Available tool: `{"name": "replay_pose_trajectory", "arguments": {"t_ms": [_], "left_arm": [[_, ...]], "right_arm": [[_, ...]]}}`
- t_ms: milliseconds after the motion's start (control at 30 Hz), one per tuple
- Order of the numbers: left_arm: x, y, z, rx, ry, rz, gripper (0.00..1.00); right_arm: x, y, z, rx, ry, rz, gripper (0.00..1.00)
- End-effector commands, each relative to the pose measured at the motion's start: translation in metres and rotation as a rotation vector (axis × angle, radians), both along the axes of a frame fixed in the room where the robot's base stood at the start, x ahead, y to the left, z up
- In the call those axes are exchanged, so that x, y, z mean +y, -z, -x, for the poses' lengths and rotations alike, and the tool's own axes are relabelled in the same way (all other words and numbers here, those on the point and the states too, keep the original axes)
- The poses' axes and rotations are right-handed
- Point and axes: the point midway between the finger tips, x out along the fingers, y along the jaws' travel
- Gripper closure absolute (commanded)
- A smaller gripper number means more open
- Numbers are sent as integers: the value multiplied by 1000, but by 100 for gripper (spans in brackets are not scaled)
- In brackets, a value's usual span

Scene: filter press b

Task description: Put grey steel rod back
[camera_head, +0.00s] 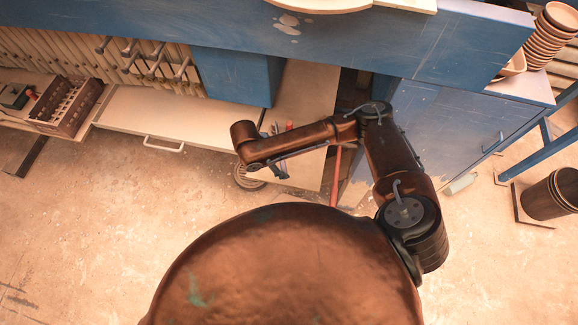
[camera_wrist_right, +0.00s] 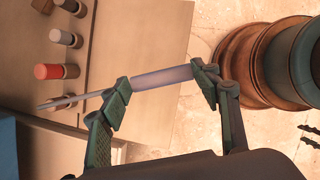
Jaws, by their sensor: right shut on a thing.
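My right gripper (camera_wrist_right: 160,80) is shut on a smooth grey steel rod (camera_wrist_right: 162,77), which lies across between its two fingertips. A thin grey shaft (camera_wrist_right: 75,99) extends leftward from the left fingertip, past a short peg. I cannot tell whether it is part of the rod. In the head view my right gripper (camera_head: 268,172) is small and partly hidden by my own arm, over the right part of the pale bench surface (camera_head: 306,165). The rod cannot be made out there. My left gripper is not in view.
Several short pegs, one red-ended (camera_wrist_right: 48,71), stand on the pale board (camera_wrist_right: 110,40) at the wrist view's left. Round brown vessels (camera_wrist_right: 235,60) stand at its right. The head view shows a slotted brown rack (camera_head: 68,107), a blue cabinet (camera_head: 455,128) and open floor.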

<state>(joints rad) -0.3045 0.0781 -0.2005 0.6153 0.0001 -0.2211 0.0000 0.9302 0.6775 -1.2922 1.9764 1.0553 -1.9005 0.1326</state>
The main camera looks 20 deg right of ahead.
Motion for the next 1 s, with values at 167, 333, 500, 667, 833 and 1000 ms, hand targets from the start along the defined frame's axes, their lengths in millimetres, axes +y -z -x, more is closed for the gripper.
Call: {"name": "replay_pose_trajectory", "arguments": {"t_ms": [167,333,500,667,833,1000], "left_arm": [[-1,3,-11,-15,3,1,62],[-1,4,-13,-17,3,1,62],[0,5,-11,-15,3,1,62],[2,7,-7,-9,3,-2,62],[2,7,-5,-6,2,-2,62],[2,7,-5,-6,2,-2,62]], "right_arm": [[-22,33,-9,3,1,1,69],[-31,45,-14,3,-1,-1,69],[-38,55,-17,2,1,1,69],[-39,79,-17,2,-3,0,69],[-39,86,-17,1,-4,-1,69],[-39,86,-17,1,-3,-1,69]]}}
